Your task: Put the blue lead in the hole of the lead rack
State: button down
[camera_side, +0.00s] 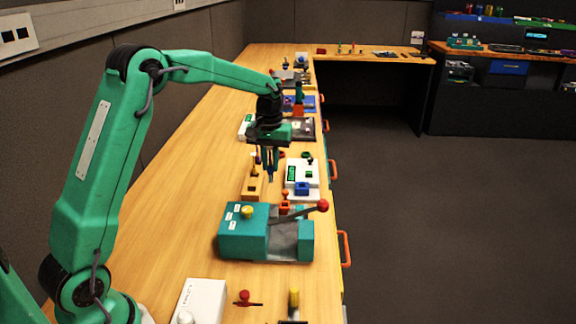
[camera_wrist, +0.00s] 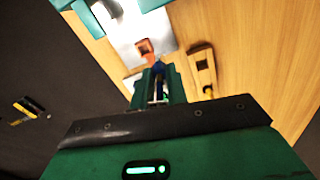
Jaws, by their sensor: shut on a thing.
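My gripper (camera_side: 268,160) points straight down above the bench in the side view. It is shut on the blue lead (camera_side: 271,178), whose lower end hangs below the fingers. In the wrist view the blue lead (camera_wrist: 158,68) shows at the tips of my gripper (camera_wrist: 158,84). The lead rack looks like a tan wooden block (camera_side: 252,186) just left of and below the lead in the side view. In the wrist view the rack (camera_wrist: 203,66) lies to the right of the fingers, apart from the lead, with dark openings in its top. A yellow piece (camera_wrist: 208,91) is at its near end.
A teal box (camera_side: 242,238) with a red-knobbed lever (camera_side: 323,205) stands in front of the rack. A white panel (camera_side: 303,172) with a blue block (camera_side: 302,188) stands to the right. An orange piece (camera_side: 285,204) is close by. Bare wood lies left of the rack.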

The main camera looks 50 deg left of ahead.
jog(key=shift+n, duration=1.5)
send_near(255, 179)
jog(key=s+d+f, duration=0.2)
jog(key=s+d, duration=0.1)
jog(key=s, duration=0.1)
jog(key=shift+d+r, duration=0.2)
jog(key=shift+r, duration=0.05)
jog(key=shift+f, duration=0.1)
jog(key=shift+f, duration=1.85)
jog(key=shift+f, duration=0.15)
jog(key=c, duration=1.4)
grip_release()
